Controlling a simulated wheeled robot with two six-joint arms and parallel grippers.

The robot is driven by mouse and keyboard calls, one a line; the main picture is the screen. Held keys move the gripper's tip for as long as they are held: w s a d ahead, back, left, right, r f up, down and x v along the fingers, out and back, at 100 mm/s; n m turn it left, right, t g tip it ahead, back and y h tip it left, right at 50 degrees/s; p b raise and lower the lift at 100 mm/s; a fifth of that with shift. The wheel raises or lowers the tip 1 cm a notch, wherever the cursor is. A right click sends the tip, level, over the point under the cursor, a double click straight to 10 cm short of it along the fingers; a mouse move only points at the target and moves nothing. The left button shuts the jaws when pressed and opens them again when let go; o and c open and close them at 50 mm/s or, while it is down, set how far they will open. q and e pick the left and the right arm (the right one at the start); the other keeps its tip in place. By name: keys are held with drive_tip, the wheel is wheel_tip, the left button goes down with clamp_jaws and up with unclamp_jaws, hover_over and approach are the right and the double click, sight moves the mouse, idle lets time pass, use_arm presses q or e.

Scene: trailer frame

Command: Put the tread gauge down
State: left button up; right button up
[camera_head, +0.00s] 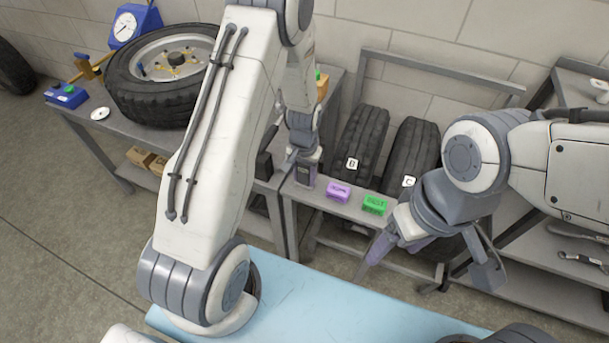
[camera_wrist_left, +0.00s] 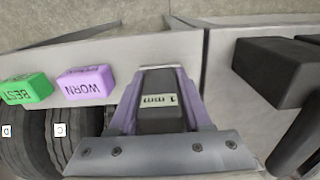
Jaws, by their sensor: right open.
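The tread gauge (camera_wrist_left: 160,108) is a dark block with a small pale display reading 1 mm. In the left wrist view it sits between the purple fingers of my left gripper (camera_wrist_left: 158,82), which are shut on its two sides. In the head view my left gripper (camera_head: 305,172) points down at the grey ledge (camera_head: 325,208), left of the purple WORN block (camera_head: 338,191) and the green BEST block (camera_head: 375,205). I cannot tell if the gauge touches the ledge. My right gripper (camera_head: 428,270) is open and empty, in front of the ledge at the right.
A bench at left bears a large wheel (camera_head: 150,95) and a blue dial gauge (camera_head: 135,22). A light-blue surface (camera_head: 310,305) lies in front. A dark block (camera_wrist_left: 275,70) is beside the gauge.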

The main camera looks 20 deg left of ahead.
use_arm(q)
drive_tip(key=shift+o, duration=1.2)
wheel_tip(320, 180, up, 11)
drive_tip(key=shift+f, duration=0.1)
drive_tip(key=shift+d+r, duration=0.15)
drive_tip(key=shift+r, duration=0.6)
drive_tip(key=s+d+r+m, duration=0.4)
drive_tip(key=s+d+r, duration=0.5)
drive_tip(key=s+d, duration=0.2)
drive_tip(key=s+d+r+m, duration=0.1)
drive_tip(key=s, duration=0.5)
drive_tip(key=s+d+r+m+h, duration=0.1)
drive_tip(key=s+d+r+m, duration=0.1)
drive_tip(key=s, duration=0.4)
drive_tip(key=shift+s, duration=0.4)
